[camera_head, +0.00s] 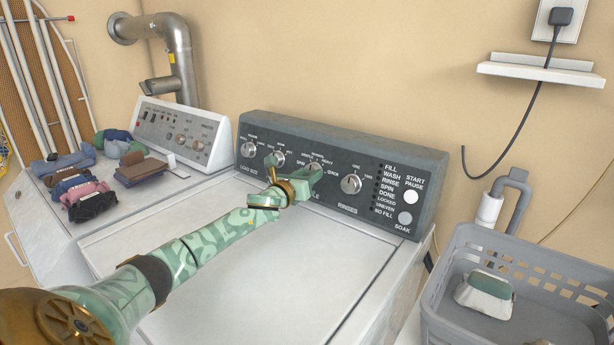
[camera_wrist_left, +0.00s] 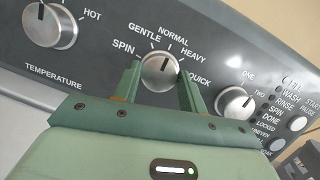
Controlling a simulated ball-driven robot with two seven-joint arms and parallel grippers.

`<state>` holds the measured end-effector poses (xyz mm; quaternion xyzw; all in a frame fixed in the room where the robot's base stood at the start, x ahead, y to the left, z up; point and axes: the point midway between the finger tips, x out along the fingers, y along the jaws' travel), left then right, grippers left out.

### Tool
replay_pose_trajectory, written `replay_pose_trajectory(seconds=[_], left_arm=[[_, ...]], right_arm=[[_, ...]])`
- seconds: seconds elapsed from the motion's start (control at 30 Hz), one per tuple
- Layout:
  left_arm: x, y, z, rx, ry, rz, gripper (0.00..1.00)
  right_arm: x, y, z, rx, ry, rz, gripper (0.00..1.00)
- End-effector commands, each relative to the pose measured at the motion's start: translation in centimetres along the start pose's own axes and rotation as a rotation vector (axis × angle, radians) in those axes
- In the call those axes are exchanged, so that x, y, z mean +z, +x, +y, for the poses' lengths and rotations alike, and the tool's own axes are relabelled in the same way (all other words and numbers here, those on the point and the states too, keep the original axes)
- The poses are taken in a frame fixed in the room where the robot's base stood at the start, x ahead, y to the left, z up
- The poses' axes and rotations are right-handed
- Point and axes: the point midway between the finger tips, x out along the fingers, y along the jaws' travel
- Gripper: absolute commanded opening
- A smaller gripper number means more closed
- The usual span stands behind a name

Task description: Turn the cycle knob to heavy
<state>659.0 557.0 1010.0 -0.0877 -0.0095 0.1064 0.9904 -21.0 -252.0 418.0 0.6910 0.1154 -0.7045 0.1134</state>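The cycle knob (camera_wrist_left: 160,70) is a round silver dial with a dark mark near its top. The labels spin, gentle, normal, heavy and quick curve around it; the mark looks to be near normal, but its exact setting is hard to tell. In the head view the cycle knob (camera_head: 315,167) is partly covered by my left gripper (camera_head: 293,168). In the left wrist view the green fingers of my left gripper (camera_wrist_left: 160,85) are apart, one on each side of the knob. I cannot tell whether they touch it. My right gripper is not in view.
The dark control panel (camera_head: 425,175) also bears a rinses knob (camera_head: 351,184) to the right and a temperature knob (camera_wrist_left: 50,26) to the left. Folded clothes (camera_head: 85,180) lie on the white machine at left. A grey basket (camera_head: 440,290) stands at right.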

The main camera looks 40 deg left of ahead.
Motion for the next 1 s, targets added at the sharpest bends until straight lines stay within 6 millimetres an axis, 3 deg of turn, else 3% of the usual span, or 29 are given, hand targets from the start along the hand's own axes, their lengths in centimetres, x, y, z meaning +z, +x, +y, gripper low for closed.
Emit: replay_pose_trajectory(seconds=[0.37, 1.0], left_arm=[[-0.2, 0.0, 0.1, -0.02, 0.082, -0.003, 0.19], [-0.5, 0.1, 0.4, -0.149, 0.531, -0.025, 0.19]], right_arm=[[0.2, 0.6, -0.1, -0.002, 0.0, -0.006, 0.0], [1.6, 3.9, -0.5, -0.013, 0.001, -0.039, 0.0]])
